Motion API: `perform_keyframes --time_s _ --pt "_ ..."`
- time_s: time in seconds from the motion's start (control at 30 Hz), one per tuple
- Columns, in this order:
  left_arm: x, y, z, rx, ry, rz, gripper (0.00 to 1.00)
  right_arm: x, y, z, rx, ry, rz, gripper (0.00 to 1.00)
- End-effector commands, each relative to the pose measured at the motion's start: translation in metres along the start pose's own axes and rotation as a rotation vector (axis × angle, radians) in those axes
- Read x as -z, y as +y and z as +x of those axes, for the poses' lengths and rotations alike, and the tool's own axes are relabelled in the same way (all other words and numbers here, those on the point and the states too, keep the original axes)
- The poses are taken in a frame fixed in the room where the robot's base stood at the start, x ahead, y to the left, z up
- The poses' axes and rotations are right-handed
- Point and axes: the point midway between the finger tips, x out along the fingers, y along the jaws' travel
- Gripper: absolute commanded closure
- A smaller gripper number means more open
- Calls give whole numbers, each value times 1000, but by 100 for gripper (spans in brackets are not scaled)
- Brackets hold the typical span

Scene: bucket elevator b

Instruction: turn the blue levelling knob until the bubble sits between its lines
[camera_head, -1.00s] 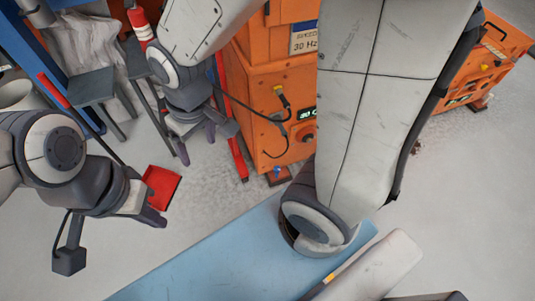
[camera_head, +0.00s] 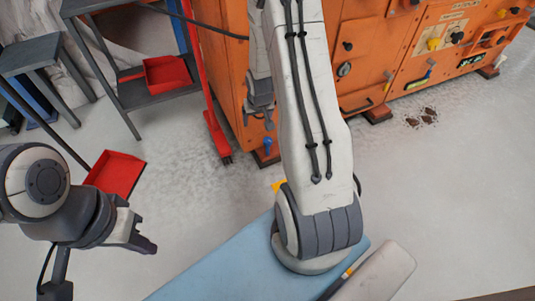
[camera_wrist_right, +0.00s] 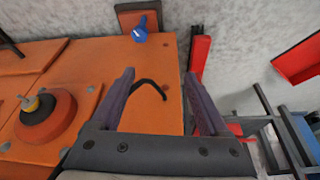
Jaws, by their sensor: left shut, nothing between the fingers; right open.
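The blue levelling knob (camera_head: 268,145) is low at the foot of the orange machine (camera_head: 222,60). It also shows in the right wrist view (camera_wrist_right: 139,33), beyond the fingertips, beside a dark red-brown foot plate (camera_wrist_right: 126,14). My right gripper (camera_wrist_right: 159,73) is open and empty, pointing down along the orange housing, apart from the knob. In the head view the right gripper (camera_head: 262,108) is partly hidden behind my forearm, just above the knob. My left gripper (camera_head: 147,232) is shut and empty at the left, away from the machine. I cannot see the bubble or its lines.
A red upright (camera_head: 216,125) stands left of the blue knob. Red trays (camera_head: 116,173) lie at the left. Floor around the foot is open.

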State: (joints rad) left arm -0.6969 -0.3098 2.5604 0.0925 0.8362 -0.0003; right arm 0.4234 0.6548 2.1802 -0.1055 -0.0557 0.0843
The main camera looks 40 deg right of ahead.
Motion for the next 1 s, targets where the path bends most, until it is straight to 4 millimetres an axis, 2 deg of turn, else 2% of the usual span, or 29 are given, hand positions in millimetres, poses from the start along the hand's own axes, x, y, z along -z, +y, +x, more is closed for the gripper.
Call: perform_keyframes --time_s 0.03,0.13,0.33,0.47,0.8,1.0 --pt "-1 -2 26 0 0 0 100 -9 14 33 -10 6 28 21" --pt "-2 -3 41 0 1 0 100 -15 31 58 -23 19 62 21" --pt "-2 -4 53 0 1 0 100 -18 46 79 -34 31 90 21" --pt "-3 -5 64 0 1 0 100 -19 48 95 -34 31 91 21" --pt "-6 -8 107 0 1 0 100 -17 49 156 -34 32 89 21" --pt "-6 -8 118 0 1 0 100 -16 50 175 -33 31 90 21"
